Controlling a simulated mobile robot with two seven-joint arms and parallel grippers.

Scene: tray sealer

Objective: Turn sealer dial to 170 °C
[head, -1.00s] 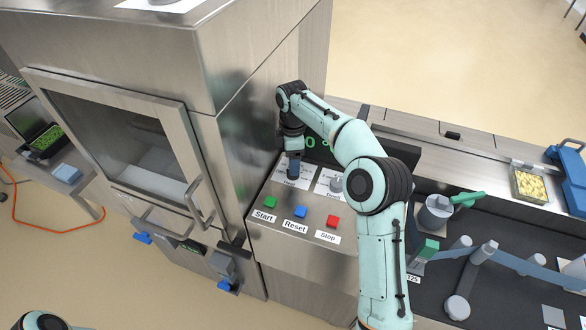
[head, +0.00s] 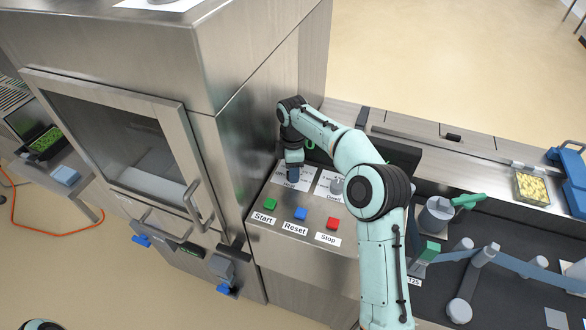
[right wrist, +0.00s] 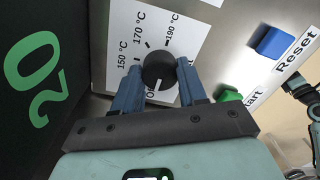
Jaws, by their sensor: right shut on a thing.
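The sealer dial is a round black knob (right wrist: 158,68) on a white label marked 150 °C, 170 °C and 190 °C. In the right wrist view its white pointer line is on the gripper side, towards a partly hidden label that starts with "O", away from the temperature marks. My right gripper (right wrist: 158,80) is shut on the dial, with one blue finger on each side of it. In the head view the right gripper (head: 293,172) is over the panel's upper left label, and it hides the dial. Part of my left arm shows at the bottom left; its gripper is out of view.
Below the dial are green (head: 270,204), blue (head: 300,214) and red (head: 332,224) buttons labelled Start, Reset and Stop. A second, grey knob (head: 337,187) is close by on the right. The steel sealer housing (head: 229,150) rises close on the left.

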